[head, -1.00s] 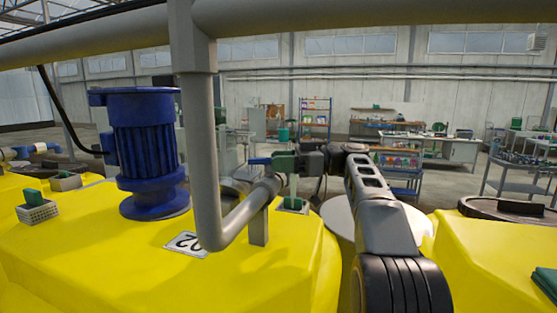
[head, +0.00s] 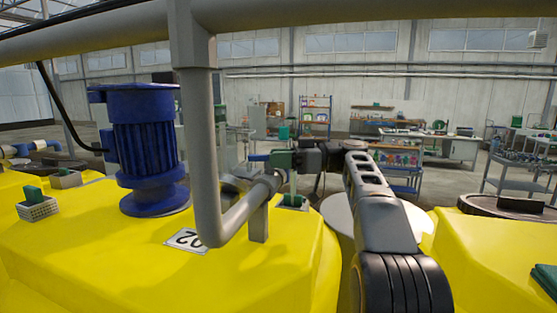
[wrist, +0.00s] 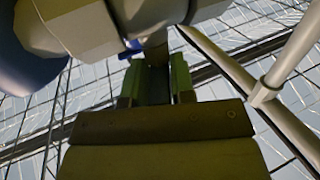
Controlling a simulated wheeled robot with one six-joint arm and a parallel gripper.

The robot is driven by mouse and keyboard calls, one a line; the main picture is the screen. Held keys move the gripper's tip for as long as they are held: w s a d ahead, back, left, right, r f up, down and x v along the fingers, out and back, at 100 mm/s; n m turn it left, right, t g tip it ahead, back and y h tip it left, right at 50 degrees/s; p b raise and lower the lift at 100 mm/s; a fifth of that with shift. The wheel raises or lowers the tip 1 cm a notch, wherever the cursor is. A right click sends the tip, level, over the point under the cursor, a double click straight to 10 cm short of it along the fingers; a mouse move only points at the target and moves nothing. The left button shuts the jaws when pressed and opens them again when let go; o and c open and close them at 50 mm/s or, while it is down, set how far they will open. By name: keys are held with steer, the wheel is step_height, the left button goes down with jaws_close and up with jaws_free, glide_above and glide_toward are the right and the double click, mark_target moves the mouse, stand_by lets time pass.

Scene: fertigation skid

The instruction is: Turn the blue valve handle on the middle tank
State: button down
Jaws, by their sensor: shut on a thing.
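The yellow middle tank (head: 120,250) carries a label marked 02 (head: 186,240) and fills the lower left of the head view. A grey pipe with a valve runs over its top. The small blue valve handle (head: 258,158) shows at the left tip of my gripper (head: 278,159). In the wrist view my gripper (wrist: 158,78) has its two green-padded fingers nearly together, and a bit of the blue handle (wrist: 130,47) shows just beyond them. My gripper is shut on the handle; the grip itself is mostly hidden by the fingers and the grey valve parts.
A blue motor (head: 147,150) stands on the tank left of the pipe. A thick grey vertical pipe (head: 203,140) drops in front of the valve and bends toward it. A horizontal pipe (head: 330,20) crosses overhead. Another yellow tank (head: 490,250) stands at right. Workbenches are far behind.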

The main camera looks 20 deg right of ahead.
steer(key=t+b, duration=0.1)
steer(key=f+m+b, duration=0.1)
steer(key=b, duration=0.1)
steer(key=shift+s+t+h, duration=0.2)
steer(key=shift+t+h, duration=0.2)
steer(key=shift+s+a+m+t+h+b, duration=0.1)
steer(key=shift+m+t+h+b, duration=0.2)
steer(key=shift+m+t+b, duration=0.55)
steer(key=t+h+b, duration=0.1)
steer(key=b, duration=0.1)
steer(key=shift+r+m+b, duration=0.15)
steer(key=shift+m+b, duration=0.15)
steer(key=shift+m, duration=0.05)
steer(key=shift+a+r+m+t+h+b, duration=0.1)
steer(key=shift+r+m+t+h+b, duration=0.25)
steer(key=shift+t, duration=0.3)
steer(key=c, duration=1)
jaws_free()
steer(key=shift+c, duration=0.2)
steer(key=shift+s, duration=0.1)
